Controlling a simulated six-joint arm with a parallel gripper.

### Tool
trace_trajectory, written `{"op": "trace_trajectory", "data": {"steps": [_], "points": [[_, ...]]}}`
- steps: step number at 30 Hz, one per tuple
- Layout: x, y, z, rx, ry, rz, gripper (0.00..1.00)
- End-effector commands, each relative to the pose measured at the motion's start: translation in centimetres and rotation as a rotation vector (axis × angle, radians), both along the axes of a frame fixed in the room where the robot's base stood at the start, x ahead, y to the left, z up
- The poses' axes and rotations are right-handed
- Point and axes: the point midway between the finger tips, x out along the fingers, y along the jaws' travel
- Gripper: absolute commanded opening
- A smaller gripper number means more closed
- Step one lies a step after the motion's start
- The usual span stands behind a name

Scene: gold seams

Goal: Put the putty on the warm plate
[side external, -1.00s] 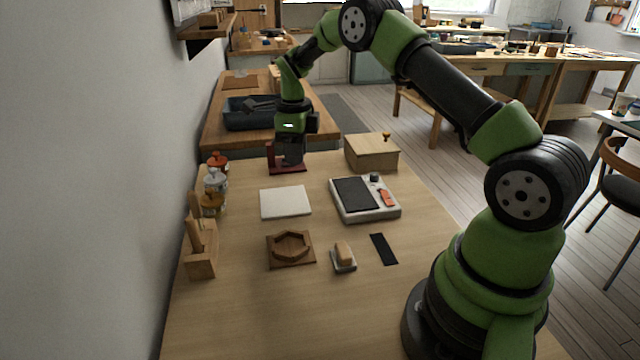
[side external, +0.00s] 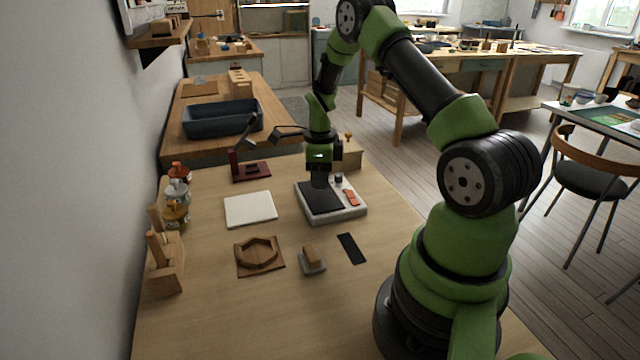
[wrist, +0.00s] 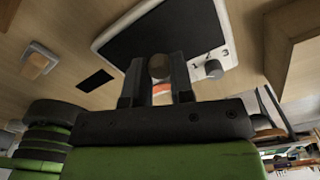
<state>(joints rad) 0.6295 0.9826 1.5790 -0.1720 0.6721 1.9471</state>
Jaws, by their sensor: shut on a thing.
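The warm plate (side external: 330,203) is a white slab with a black top, a dark knob and a red switch, and lies flat on the table. It fills the upper part of the wrist view (wrist: 225,22). My gripper (side external: 319,184) points down over the black top, toward its back part. In the wrist view its two fingers (wrist: 159,72) are shut on a small rounded brown lump, which I take for the putty (wrist: 159,66). The putty is hidden in the side view. I cannot tell whether it touches the black top.
A maroon stand (side external: 251,173) is behind left of the plate and a wooden box (side external: 349,155) behind it. A white tile (side external: 250,209), hexagonal wooden tray (side external: 259,256), block on a grey dish (side external: 312,260) and black strip (side external: 351,248) lie around. Jars (side external: 176,195) line the left.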

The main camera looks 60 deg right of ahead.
Motion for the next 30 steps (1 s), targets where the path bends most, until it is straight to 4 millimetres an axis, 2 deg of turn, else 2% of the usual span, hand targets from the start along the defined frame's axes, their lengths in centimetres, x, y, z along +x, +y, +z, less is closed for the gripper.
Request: {"op": "trace_trajectory", "data": {"steps": [1, 4, 16, 17, 19, 20, 30], "points": [[0.0, 0.0, -0.9, 0.002, 0.003, 0.000, 0.00], [0.0, 0.0, -1.9, 0.001, 0.001, 0.001, 0.00], [0.0, 0.0, -2.3, 0.000, 0.000, 0.000, 0.00], [0.0, 0.0, -2.2, 0.000, 0.000, 0.000, 0.29], [0.0, 0.0, -2.2, -0.001, 0.000, 0.000, 0.45], [0.0, 0.0, -2.2, -0.001, 0.000, 0.000, 0.48], [0.1, 0.0, -1.7, -0.001, -0.002, 0.000, 0.48]]}}
